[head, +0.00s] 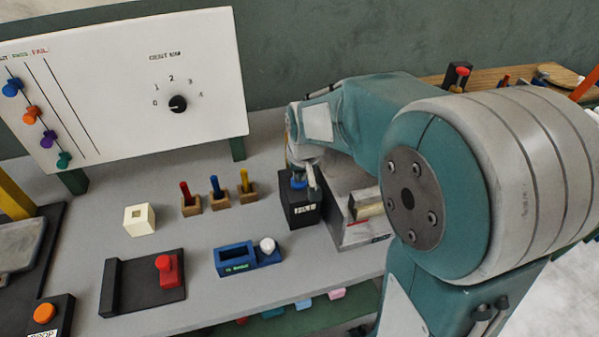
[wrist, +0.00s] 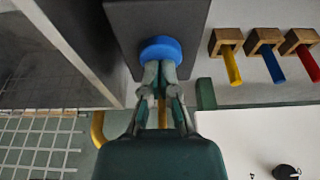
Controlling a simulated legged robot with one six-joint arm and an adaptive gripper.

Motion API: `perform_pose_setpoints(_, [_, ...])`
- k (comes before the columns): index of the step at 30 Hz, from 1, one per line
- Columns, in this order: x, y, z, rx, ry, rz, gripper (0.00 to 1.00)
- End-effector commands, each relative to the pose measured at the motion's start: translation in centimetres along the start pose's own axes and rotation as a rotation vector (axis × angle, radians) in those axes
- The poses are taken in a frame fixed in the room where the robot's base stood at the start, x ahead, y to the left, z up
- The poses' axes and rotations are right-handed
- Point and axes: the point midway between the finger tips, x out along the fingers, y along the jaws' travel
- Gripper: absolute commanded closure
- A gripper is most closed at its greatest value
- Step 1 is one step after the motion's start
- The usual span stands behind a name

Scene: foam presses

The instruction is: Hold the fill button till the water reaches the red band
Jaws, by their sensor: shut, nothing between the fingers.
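The fill button is a round blue button (wrist: 160,50) on top of a black box (head: 299,208). In the wrist view my gripper (wrist: 160,68) is shut, with its fingertips at the near edge of the button and seemingly against it. In the head view my gripper (head: 300,178) comes down over the box, and a bit of the blue button (head: 298,183) shows beneath it. I cannot tell how far the button is pressed. Just right of the box stands a grey tank-like unit (head: 345,200), largely hidden by my arm. Neither the water level nor a red band can be made out.
Wooden holders with red, blue and yellow pegs (head: 215,188) stand left of the box. A blue tray (head: 234,258), a black fixture with a red knob (head: 166,268) and a cream block (head: 139,219) lie on the grey bench. A white panel (head: 110,95) with sliders and a dial stands behind.

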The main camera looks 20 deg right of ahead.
Motion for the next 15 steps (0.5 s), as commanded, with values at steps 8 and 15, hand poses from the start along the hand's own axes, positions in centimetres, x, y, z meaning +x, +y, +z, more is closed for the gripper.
perform_pose_setpoints(8, [1.9,0.0,0.7,0.000,-0.008,0.000,1.00])
perform_pose_setpoints(15, [2.0,0.0,0.9,0.000,-0.015,0.000,1.00])
